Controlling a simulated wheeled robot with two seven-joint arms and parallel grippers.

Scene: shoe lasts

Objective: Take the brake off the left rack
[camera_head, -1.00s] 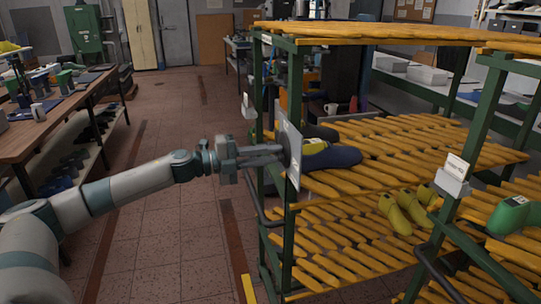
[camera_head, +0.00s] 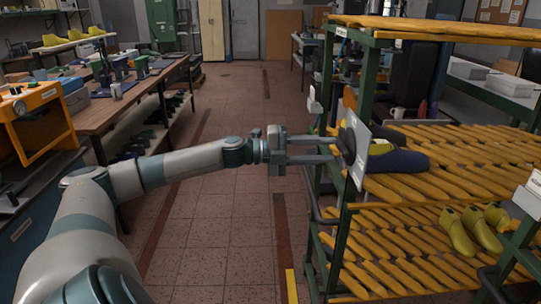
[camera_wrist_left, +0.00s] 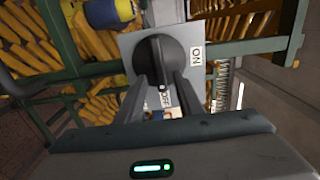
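The left rack (camera_head: 345,190) has a green frame and yellow slatted shelves, at the right of the head view. A pale plate (camera_head: 358,170) on its near post carries the brake, a black round knob (camera_wrist_left: 162,62) with a raised bar. In the left wrist view an ON label (camera_wrist_left: 196,56) is right of the knob and an OFF label is below it. The bar's white mark points down, towards OFF. My left gripper (camera_head: 332,149) is open, its fingers apart at the knob; in the wrist view its tips (camera_wrist_left: 161,82) reach the knob's lower edge. Contact is unclear. My right gripper is out of view.
A dark blue shoe last (camera_head: 400,163) lies on the rack's shelf behind the plate. Yellow lasts (camera_head: 470,230) stand lower right. A workbench (camera_head: 130,98) and an orange-framed stand (camera_head: 38,118) are at the left. The tiled floor between is clear.

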